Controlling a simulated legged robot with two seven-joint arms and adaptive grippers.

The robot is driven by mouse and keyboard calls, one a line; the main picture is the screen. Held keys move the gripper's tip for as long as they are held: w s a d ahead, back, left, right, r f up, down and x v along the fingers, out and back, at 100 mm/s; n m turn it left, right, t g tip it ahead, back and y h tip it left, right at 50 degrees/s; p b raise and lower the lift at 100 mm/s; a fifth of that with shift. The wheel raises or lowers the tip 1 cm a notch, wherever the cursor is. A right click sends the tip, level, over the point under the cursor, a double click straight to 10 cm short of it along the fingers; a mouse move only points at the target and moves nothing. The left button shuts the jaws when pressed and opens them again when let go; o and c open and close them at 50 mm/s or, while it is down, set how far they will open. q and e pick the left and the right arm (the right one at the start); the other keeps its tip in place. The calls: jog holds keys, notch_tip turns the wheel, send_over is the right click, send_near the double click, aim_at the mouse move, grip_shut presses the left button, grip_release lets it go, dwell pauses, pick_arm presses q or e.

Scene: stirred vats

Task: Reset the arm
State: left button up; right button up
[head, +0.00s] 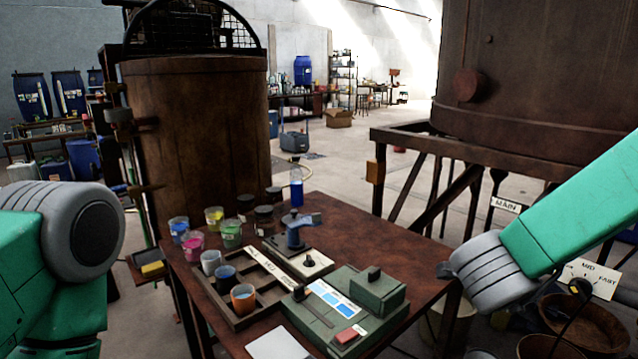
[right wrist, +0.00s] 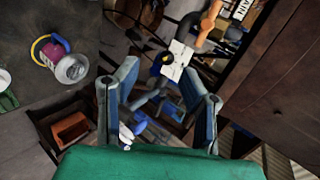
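My right arm (head: 560,215) comes in from the right in the head view, green with a grey joint over the table's right edge. Its gripper is outside the head view. In the right wrist view my right gripper (right wrist: 161,76) shows two blue-grey fingers spread apart, with nothing held between them. My left arm (head: 50,265) fills the lower left of the head view, with a large grey round joint. My left gripper is not seen in either view.
A brown table (head: 350,235) holds paint cups, a wooden tray (head: 238,322), a green box (head: 366,298) and a blue bottle (head: 296,186). A rusty vat (head: 200,140) stands behind. A larger vat (head: 550,80) and its frame stand at the right, with tubs below.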

jog(key=s+a+f+n+y, duration=0.2)
jog(key=s+f+n, duration=0.1)
jog(key=f+n, duration=0.5)
jog(key=s+a+f+n+y, duration=0.25)
jog(key=f+n, duration=0.25)
jog(key=f, duration=0.6)
jog(key=s+f+n+g+y, duration=0.1)
jog(key=s+f+n+g, duration=0.2)
jog(key=s, duration=0.9)
jog(key=s+f+n+g+y, duration=0.2)
jog(key=s+f+n+g, duration=0.2)
jog(key=s+f+n, duration=0.5)
jog(key=s+n, duration=0.2)
jog(key=s, duration=0.1)
jog(key=shift+s+a+f, duration=0.2)
jog(key=shift+s+a, duration=0.1)
jog(key=shift+s, duration=0.05)
jog(key=shift+d+f+y, duration=0.1)
jog(key=shift+d+y, duration=0.15)
jog(key=shift+d, duration=0.05)
jog(key=shift+a, duration=0.15)
